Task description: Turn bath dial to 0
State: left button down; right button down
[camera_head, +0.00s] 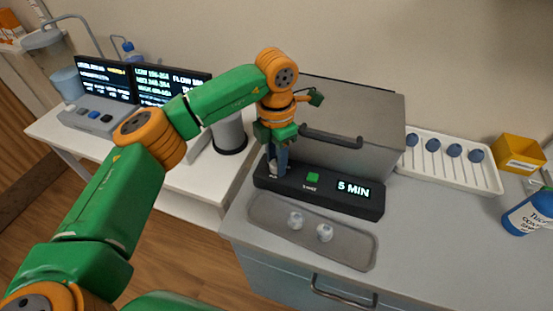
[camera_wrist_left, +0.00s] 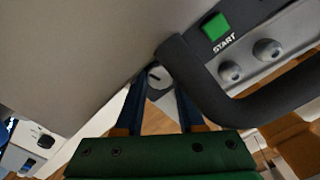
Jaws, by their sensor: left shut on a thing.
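The bath is a grey box (camera_head: 355,115) with a dark handle (camera_head: 335,138) and a black front panel (camera_head: 325,197). The panel has a green START button (camera_head: 312,177) and a lit display (camera_head: 354,189) reading 5 MIN. My left gripper (camera_head: 278,168) points down at the left end of the panel, its blue fingers shut on the bath dial. The small pale dial (camera_wrist_left: 158,77) shows between the fingertips in the left wrist view, with a dark mark on its face. The fingers largely hide it in the head view; its number scale is not readable. My right gripper is not in view.
A grey tray (camera_head: 345,247) with two small round-topped pieces lies before the panel. A white rack (camera_head: 480,175) with several blue-topped items, a yellow bin (camera_head: 518,153) and a blue bottle (camera_head: 530,214) stand right. Screens (camera_head: 172,83) stand on the left table. The handle passes close to my fingers.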

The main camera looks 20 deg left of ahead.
pick_arm(q)
jog(key=shift+n, duration=0.7)
jog(key=c, duration=0.8)
grip_release()
notch_tip(320, 180, up, 7)
jog(key=shift+r+b, duration=0.1)
jog(key=shift+b, duration=0.4)
